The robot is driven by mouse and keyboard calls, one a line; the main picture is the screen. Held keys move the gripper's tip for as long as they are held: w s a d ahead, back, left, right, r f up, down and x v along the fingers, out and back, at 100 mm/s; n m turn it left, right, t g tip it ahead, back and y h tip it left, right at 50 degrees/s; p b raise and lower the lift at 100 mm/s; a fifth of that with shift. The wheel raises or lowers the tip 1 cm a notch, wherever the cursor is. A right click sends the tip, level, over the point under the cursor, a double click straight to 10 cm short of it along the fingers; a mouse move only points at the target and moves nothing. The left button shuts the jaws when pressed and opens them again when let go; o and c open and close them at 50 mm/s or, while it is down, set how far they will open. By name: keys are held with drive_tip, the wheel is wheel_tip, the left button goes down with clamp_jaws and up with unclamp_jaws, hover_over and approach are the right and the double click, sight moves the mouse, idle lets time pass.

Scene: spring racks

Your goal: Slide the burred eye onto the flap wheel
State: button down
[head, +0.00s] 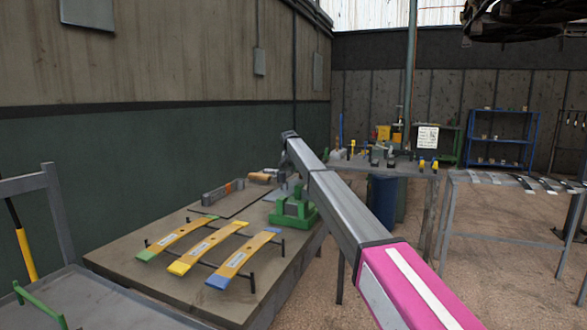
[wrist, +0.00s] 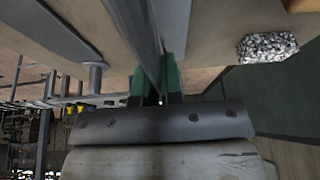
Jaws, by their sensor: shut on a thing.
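My gripper (wrist: 157,84) is at the middle of the wrist view, shut on a long grey metal bar (wrist: 146,40) between two green parts. The bar runs up out of the picture, and I cannot make out a burred eye on it. In the head view my arm reaches over the bench, and the gripper is not clearly seen there. A tan cylinder (head: 260,177) lies toward the back of the bench and may be the flap wheel, but I cannot tell. No contact between the bar and a wheel is visible.
A green clamp-like fixture (head: 293,208) is on the bench (head: 130,262). Yellow leaf springs (head: 210,249) lie on a rack at its front. A speckled silver block (wrist: 268,46) is at the wrist view's right. A rack of grey springs (head: 500,180) stands right, with open floor around.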

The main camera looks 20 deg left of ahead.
sight(294, 184)
drive_tip(key=shift+f, duration=1.85)
idle(0.3)
drive_tip(key=shift+s+d+f, duration=0.1)
drive_tip(key=shift+f, duration=0.85)
drive_tip(key=shift+r, duration=0.25)
idle(0.3)
drive_tip(key=shift+w+r, duration=0.2)
drive_tip(key=shift+r, duration=0.4)
drive_tip(key=shift+a+r, duration=0.25)
drive_tip(key=shift+r, duration=0.25)
drive_tip(key=shift+s+d+r, duration=0.1)
drive_tip(key=shift+r, duration=1.55)
drive_tip(key=shift+r, duration=0.35)
drive_tip(key=shift+f, duration=0.85)
idle(0.4)
